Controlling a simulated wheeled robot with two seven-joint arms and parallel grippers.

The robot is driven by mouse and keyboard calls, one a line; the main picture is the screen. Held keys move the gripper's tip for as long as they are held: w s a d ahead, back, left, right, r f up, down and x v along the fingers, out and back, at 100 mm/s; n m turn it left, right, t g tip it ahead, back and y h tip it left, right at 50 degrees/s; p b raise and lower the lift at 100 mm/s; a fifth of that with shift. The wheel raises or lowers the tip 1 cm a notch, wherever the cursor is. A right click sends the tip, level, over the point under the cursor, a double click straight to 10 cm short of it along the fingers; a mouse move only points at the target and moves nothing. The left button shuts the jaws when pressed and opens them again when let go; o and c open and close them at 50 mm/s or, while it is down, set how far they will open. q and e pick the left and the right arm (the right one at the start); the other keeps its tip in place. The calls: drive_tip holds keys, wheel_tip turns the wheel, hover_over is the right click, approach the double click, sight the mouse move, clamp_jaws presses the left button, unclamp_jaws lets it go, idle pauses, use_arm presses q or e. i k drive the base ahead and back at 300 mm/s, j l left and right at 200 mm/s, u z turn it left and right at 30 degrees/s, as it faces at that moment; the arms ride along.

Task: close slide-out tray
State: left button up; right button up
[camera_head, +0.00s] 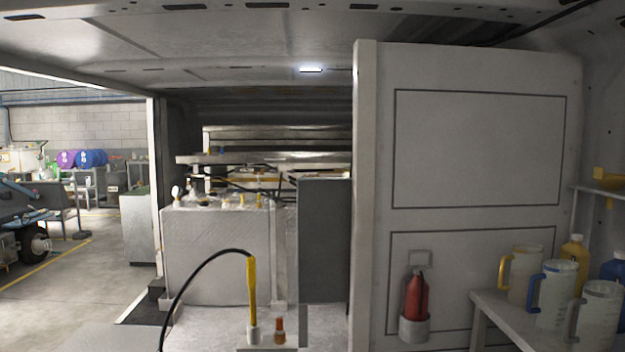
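I cannot tell for certain which part is the slide-out tray. A flat pale ledge (195,159) sticks out to the left above the silver tank box, below long metal rails. Lower down, at the bottom edge of the view, a small pale slab (286,346) carries a yellow-handled nozzle (252,280) on a black hose and a short orange-red fitting (279,328). The front of this slab is cut off by the picture edge. Neither of my grippers shows in the head view.
A silver tank box (215,256) and a grey panel (324,240) stand behind the slab. A white cabinet wall (480,150) with a red extinguisher (416,296) is at right. Jugs stand on a shelf (487,308). Open workshop floor (85,290) lies left.

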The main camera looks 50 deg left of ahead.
sight(243, 158)
drive_tip(key=u, duration=2.05)
drive_tip(key=i+l, duration=0.75)
drive_tip(key=i, duration=0.1)
